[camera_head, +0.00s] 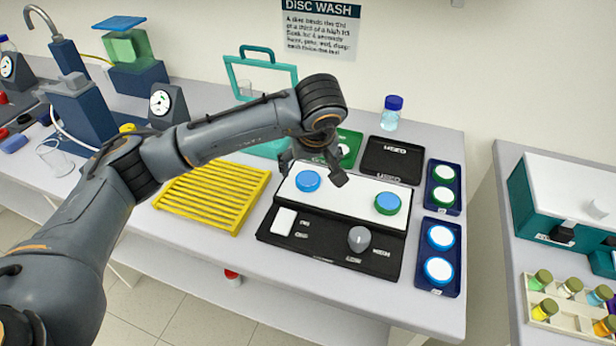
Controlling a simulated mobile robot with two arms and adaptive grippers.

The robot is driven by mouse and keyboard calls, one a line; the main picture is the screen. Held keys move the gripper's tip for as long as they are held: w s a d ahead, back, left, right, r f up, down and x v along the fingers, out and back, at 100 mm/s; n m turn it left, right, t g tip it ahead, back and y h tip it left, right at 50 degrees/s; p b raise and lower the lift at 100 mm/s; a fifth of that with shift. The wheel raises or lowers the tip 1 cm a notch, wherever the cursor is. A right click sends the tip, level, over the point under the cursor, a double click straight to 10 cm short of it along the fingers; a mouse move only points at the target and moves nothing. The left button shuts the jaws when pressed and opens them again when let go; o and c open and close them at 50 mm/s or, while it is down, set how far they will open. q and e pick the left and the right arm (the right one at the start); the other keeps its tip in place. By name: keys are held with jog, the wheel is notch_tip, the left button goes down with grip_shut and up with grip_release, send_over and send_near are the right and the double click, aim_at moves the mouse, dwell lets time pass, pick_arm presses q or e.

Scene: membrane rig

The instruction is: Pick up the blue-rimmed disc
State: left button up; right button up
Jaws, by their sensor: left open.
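A disc with a light blue face and blue rim (308,181) lies on the left part of the white plate of a black device (330,249). A disc with a blue face and green rim (388,203) lies on the plate's right part. Two white discs with blue rims, a rear one (440,238) and a front one (438,271), lie in a navy tray at the right. My left gripper (312,168) is open and empty, fingers pointing down around or just above the left plate disc; contact cannot be told. My right gripper is not in view.
A yellow rack (212,197) lies left of the device. Behind it stand a teal frame (262,75), a green tray (349,138) and a black "USED" tray (391,160). A navy tray (430,199) holds green-rimmed discs. A blue-capped bottle (391,113) stands behind.

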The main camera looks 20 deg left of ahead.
aim_at(308, 179)
pick_arm(q)
jog(key=shift+w+a+f, duration=0.15)
jog(key=shift+w+f, duration=0.15)
jog(key=shift+f, duration=0.35)
jog(key=p+x, duration=0.1)
jog(key=x, duration=0.1)
jog(key=p+x, duration=0.1)
jog(key=x, duration=0.1)
jog(key=shift+w, duration=0.25)
jog(key=shift+w+f, duration=0.2)
jog(key=shift+f, duration=0.3)
jog(key=c, duration=1.2)
